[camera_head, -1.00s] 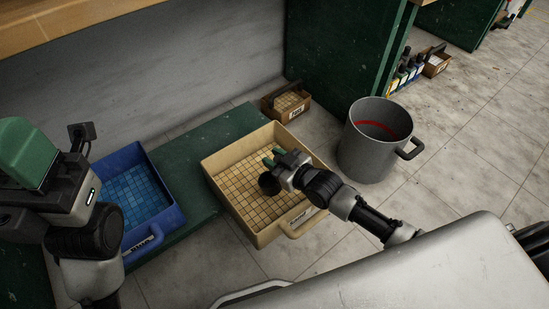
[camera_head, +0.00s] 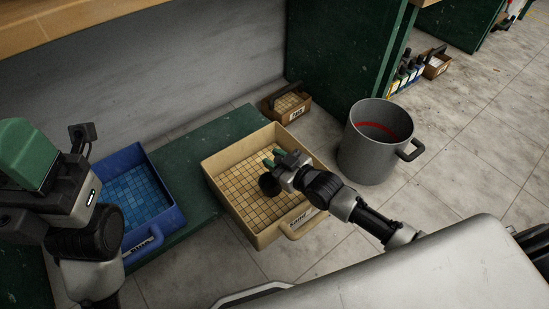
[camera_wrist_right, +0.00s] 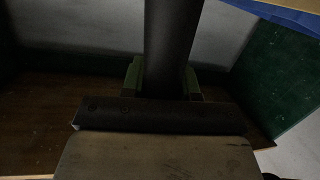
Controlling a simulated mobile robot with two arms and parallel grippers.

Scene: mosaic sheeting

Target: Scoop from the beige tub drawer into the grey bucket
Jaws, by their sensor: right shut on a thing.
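In the right wrist view the green fingers (camera_wrist_right: 166,78) are shut on a dark upright handle (camera_wrist_right: 172,45). It joins a riveted dark bar and a worn flat plate (camera_wrist_right: 155,158), apparently a scoop. Its load and contact with the tiles cannot be made out. The grey bucket (camera_head: 362,158), with a red band inside, stands right of the tub. My left gripper (camera_head: 27,152) is at the left edge; its jaws are unclear.
A blue tub drawer (camera_head: 165,222) with blue tiles stands left of the beige tub. A small brown caddy (camera_head: 300,111) stands behind it. A green cabinet panel (camera_head: 335,55) rises behind the bucket.

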